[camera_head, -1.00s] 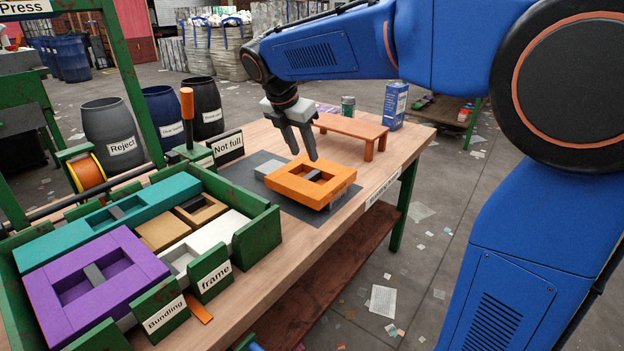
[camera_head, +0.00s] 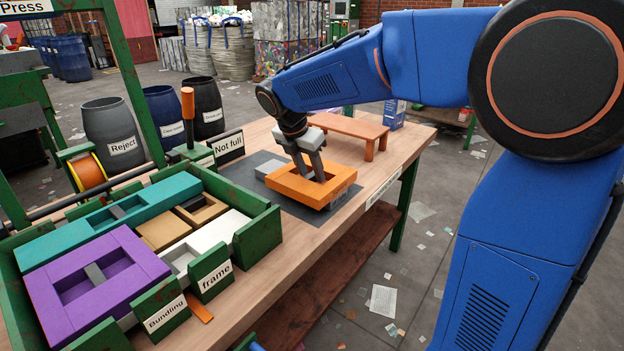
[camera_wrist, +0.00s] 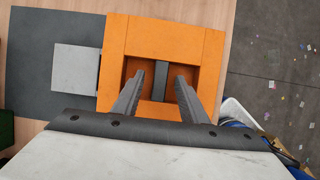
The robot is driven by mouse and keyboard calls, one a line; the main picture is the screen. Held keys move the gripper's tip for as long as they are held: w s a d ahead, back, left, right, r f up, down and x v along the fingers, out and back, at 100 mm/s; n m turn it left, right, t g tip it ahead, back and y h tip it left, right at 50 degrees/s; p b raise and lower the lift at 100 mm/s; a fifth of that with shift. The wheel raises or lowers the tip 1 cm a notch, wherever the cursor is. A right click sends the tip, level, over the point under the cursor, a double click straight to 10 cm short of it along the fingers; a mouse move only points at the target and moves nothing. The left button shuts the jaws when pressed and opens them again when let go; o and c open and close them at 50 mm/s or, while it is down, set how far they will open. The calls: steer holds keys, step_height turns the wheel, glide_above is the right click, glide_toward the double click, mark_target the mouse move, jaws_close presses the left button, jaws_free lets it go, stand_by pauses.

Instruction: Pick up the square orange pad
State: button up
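The square orange pad (camera_head: 289,187) lies on a dark grey mat (camera_head: 243,172) on the wooden table. It is a thick square frame with a recessed middle crossed by a grey bar (camera_wrist: 160,80). In the wrist view the pad (camera_wrist: 175,38) fills the upper middle. My gripper (camera_head: 314,179) points down into the pad's recess. In the wrist view the two fingers of my gripper (camera_wrist: 158,80) are apart, one on each side of the grey bar, with gaps between. The fingertips' exact depth is hard to tell.
A light grey block (camera_wrist: 76,68) sits left of the pad on the mat. A small orange-brown bench (camera_head: 345,129) stands behind. A green crate (camera_head: 262,236) with purple, teal, tan and white pieces stands at the left front. The table's right edge is close to the pad.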

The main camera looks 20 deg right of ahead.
mark_target(310, 175)
jaws_close()
step_height(310, 175, up, 10)
stand_by(0.6)
steer(key=shift+a, duration=0.1)
